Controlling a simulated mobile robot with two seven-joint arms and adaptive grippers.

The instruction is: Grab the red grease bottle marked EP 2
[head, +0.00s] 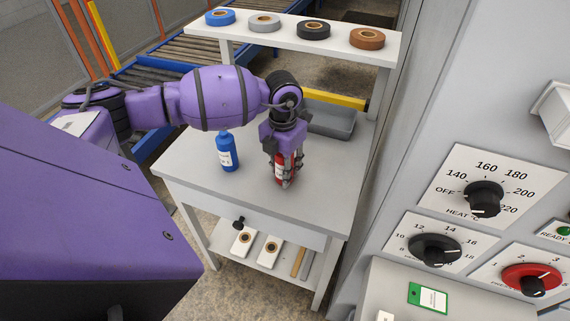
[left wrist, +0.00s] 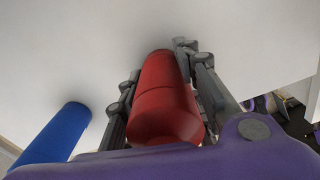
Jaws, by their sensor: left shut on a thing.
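The red bottle (head: 279,170) stands on the grey table, with a pale label on its side; I cannot read the marking. My left gripper (head: 286,172) reaches down from above and is shut on the red bottle. In the left wrist view the red bottle (left wrist: 164,100) lies between the two fingers of the left gripper (left wrist: 160,85). A blue bottle (head: 226,155) with a white label stands to the left, apart from the gripper. The blue bottle (left wrist: 55,138) also shows at the lower left of the left wrist view. My right gripper is not in view.
The grey table (head: 310,205) has free room at its front and right. A grey tray (head: 330,122) sits behind the gripper. A raised shelf (head: 340,47) holds several tape rolls. A machine panel (head: 400,185) with dials stands close on the right.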

